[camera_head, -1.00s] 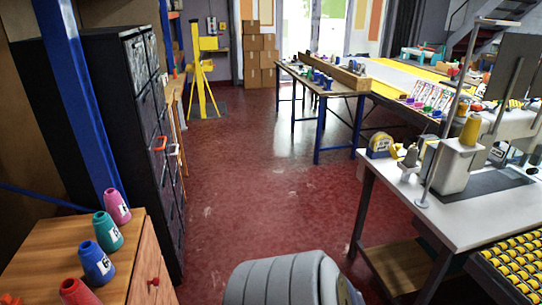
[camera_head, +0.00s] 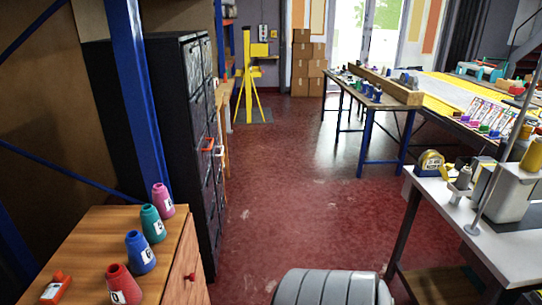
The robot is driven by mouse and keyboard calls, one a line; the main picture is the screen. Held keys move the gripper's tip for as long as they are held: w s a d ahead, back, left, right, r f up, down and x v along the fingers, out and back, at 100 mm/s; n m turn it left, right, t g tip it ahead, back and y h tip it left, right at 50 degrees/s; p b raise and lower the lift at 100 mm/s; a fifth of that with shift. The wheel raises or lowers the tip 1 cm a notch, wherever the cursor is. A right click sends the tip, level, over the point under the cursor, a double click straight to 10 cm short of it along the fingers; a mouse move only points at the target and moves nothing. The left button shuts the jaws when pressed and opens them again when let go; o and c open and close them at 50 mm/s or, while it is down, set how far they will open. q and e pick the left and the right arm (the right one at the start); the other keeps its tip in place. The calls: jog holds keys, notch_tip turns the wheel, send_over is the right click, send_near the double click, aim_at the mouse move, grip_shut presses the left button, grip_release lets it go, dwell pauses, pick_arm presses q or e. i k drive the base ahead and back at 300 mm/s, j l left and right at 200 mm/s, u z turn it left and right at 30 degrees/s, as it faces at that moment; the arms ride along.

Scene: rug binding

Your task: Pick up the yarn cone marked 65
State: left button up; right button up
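Yarn cones stand upright in a row on a wooden cabinet top (camera_head: 84,240) at the lower left. They are a red cone (camera_head: 122,286), a blue cone (camera_head: 141,253), a teal cone (camera_head: 152,226) and a pink cone (camera_head: 163,200). White labels with dark marks show on some of them, but I cannot read the numbers, so I cannot tell which is 65. A yellow cone (camera_head: 533,155) sits on the sewing machine at the right edge. Neither of my grippers is in view.
A small red-and-white object (camera_head: 56,288) lies left of the cones. A black drawer cabinet (camera_head: 190,150) and a blue post (camera_head: 138,100) stand behind them. A white worktable (camera_head: 440,200) is at the right. Red floor (camera_head: 290,190) is open in the middle.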

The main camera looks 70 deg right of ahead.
aim_at(163, 202)
jog(key=z, duration=1.45)
jog(key=u, duration=0.4)
jog(key=i+l+u, duration=0.6)
jog(key=u, duration=0.2)
jog(key=l, duration=0.1)
